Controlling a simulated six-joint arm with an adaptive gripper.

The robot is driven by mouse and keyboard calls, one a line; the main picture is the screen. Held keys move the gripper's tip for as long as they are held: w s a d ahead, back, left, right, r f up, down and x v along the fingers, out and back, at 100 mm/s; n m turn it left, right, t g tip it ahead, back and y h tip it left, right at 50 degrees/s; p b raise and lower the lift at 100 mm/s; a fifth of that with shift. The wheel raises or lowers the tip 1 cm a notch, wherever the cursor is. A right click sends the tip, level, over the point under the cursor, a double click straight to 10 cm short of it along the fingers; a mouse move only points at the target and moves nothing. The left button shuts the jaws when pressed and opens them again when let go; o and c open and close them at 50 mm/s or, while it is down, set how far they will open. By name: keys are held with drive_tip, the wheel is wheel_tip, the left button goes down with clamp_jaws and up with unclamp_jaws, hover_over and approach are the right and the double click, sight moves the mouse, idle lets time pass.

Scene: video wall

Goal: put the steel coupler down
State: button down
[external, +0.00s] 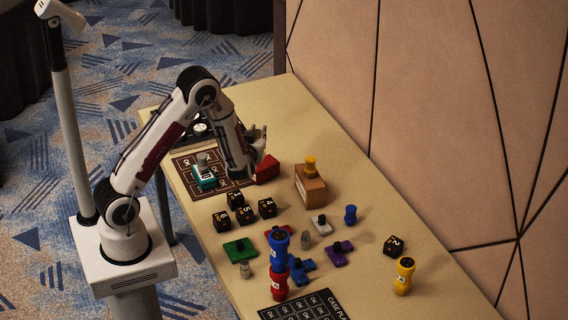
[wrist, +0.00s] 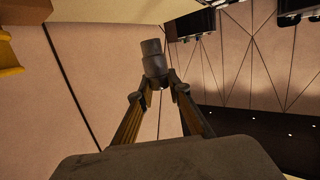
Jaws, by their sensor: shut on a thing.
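My gripper (wrist: 156,92) is shut on the steel coupler (wrist: 154,62), a dark grey two-part cylinder, seen in the wrist view between the fingertips. The coupler stands out past the fingertips, with wall behind it. In the external view my gripper (external: 261,143) is above the table's far part, near a red block (external: 267,168). The held coupler is too small there to tell from the fingers.
A teal block (external: 204,178) sits on a dark grid mat (external: 181,164). A brown box with a yellow knob (external: 310,188), black numbered cubes (external: 245,215), a blue-over-red stack (external: 279,265) and a yellow cylinder (external: 404,276) stand around. The table's right front (external: 440,302) is clear.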

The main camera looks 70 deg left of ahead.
idle(0.3)
drive_tip(key=shift+w+a+r, duration=0.15)
drive_tip(key=shift+w+a, duration=1.35)
hover_over(263, 169)
drive_tip(key=w+a, duration=0.1)
drive_tip(key=a, duration=0.2)
drive_tip(key=shift+w+f, duration=0.2)
drive_tip(key=shift+f, duration=2.7)
drive_tip(key=shift+f, duration=0.15)
drive_tip(key=shift+f, duration=1.95)
drive_tip(key=shift+f, duration=0.1)
drive_tip(key=c, duration=1.9)
unclamp_jaws()
